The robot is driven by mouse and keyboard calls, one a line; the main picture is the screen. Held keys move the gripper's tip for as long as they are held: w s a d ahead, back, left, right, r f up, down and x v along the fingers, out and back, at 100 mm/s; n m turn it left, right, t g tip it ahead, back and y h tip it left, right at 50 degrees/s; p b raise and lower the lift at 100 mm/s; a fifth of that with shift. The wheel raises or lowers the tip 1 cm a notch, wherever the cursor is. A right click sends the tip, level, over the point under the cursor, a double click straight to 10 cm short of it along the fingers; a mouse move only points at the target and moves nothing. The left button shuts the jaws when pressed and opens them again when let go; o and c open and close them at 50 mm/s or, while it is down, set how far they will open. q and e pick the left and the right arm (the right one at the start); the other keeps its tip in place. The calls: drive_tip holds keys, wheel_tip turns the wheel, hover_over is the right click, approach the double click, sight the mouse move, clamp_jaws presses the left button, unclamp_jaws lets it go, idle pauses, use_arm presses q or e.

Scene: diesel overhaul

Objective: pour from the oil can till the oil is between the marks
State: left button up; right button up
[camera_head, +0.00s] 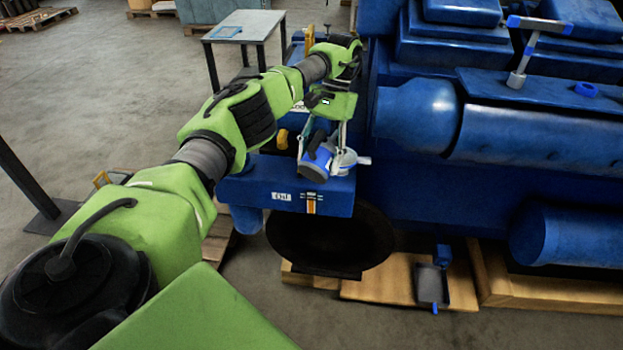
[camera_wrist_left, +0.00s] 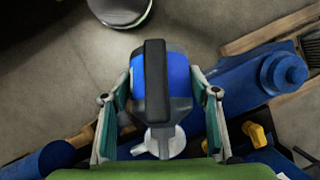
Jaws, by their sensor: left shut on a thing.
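The oil can (camera_head: 313,169) is blue with a dark handle and a pale grey top and spout, and it sits just above or against the blue engine housing marked "Oil" (camera_head: 262,190). In the left wrist view the can (camera_wrist_left: 178,72) stands between the two fingers, its black handle towards the camera. My left gripper (camera_head: 322,150) is shut on it. The can looks tilted, with its spout to the right. A small gauge (camera_head: 311,204) with a yellowish strip is on the housing's front face; its oil level and marks are too small to read. My right gripper is not in view.
The large blue engine (camera_head: 490,130) fills the right side. A dark round disc (camera_head: 330,238) is below the housing, above wooden boards (camera_head: 380,287). A small table (camera_head: 243,27) stands behind my left arm. Open floor (camera_head: 130,100) lies to the left.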

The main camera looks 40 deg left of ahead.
use_arm(q)
drive_tip(key=shift+f+t, duration=0.4)
drive_tip(key=shift+f, duration=0.1)
drive_tip(key=shift+s+f+t, duration=0.3)
drive_tip(key=shift+f, duration=0.1)
drive_tip(key=shift+f+t, duration=0.3)
drive_tip(key=shift+f, duration=0.2)
drive_tip(key=shift+s+d+f+t+b, duration=0.15)
drive_tip(key=shift+f+t+b, duration=0.15)
drive_tip(key=shift+b, duration=0.15)
drive_tip(key=shift+r, duration=0.1)
